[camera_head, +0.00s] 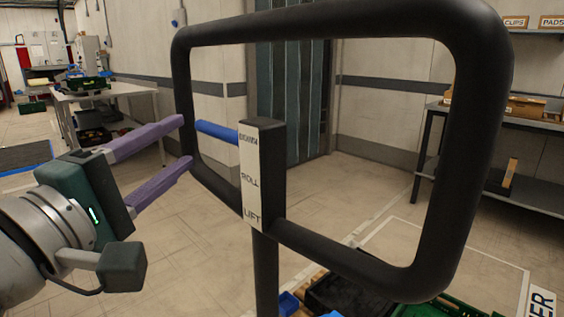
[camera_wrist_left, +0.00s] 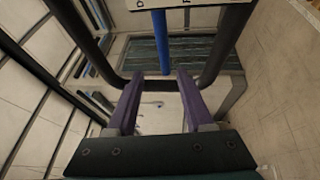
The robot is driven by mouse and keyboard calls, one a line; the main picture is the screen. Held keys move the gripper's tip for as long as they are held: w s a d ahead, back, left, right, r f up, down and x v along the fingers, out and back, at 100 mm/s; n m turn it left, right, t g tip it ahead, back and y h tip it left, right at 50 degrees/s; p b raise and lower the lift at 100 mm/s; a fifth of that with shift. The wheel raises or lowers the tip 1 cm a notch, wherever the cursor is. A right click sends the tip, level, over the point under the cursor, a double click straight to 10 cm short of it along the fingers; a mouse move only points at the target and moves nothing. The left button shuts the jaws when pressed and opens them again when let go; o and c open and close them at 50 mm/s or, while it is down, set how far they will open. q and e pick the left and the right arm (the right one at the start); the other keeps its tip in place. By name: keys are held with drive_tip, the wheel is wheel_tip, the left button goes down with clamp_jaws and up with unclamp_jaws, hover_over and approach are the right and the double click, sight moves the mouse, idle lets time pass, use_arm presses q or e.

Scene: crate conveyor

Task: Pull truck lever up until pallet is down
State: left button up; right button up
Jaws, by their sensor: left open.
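The truck's black handle loop (camera_head: 455,150) stands upright in front of me. A post in its middle carries a pale label plate (camera_head: 251,188) reading ROLL in the middle and LIFT at the bottom. The blue lever (camera_head: 217,130) sticks out left from the plate's top end, beside small print I cannot read surely. My left gripper (camera_head: 186,142) is open, with purple fingers pointing at the lever's free end. In the left wrist view the blue lever (camera_wrist_left: 162,42) ends close to the gap between the fingertips (camera_wrist_left: 158,76). Whether they touch is unclear. The pallet is mostly hidden below.
A black crate (camera_head: 345,292) and a green crate (camera_head: 440,309) show low behind the loop. A grey shelf table (camera_head: 520,128) stands at the right, a white table (camera_head: 115,90) at the far left. The floor between is mostly clear.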

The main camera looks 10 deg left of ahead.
use_arm(q)
drive_tip(key=shift+w+d+f+b, duration=0.15)
drive_tip(key=shift+w+f+b, duration=0.1)
drive_tip(key=shift+w, duration=0.15)
drive_tip(key=shift+w+d+f+b, duration=0.15)
drive_tip(key=shift+w+f, duration=0.1)
drive_tip(key=shift+w, duration=0.15)
drive_tip(key=shift+w+d+r+h, duration=0.15)
drive_tip(key=shift+w+h, duration=0.1)
drive_tip(key=shift+h, duration=0.15)
drive_tip(key=x, duration=0.9)
drive_tip(key=shift+r, duration=0.1)
drive_tip(key=shift+c, duration=0.4)
clamp_jaws()
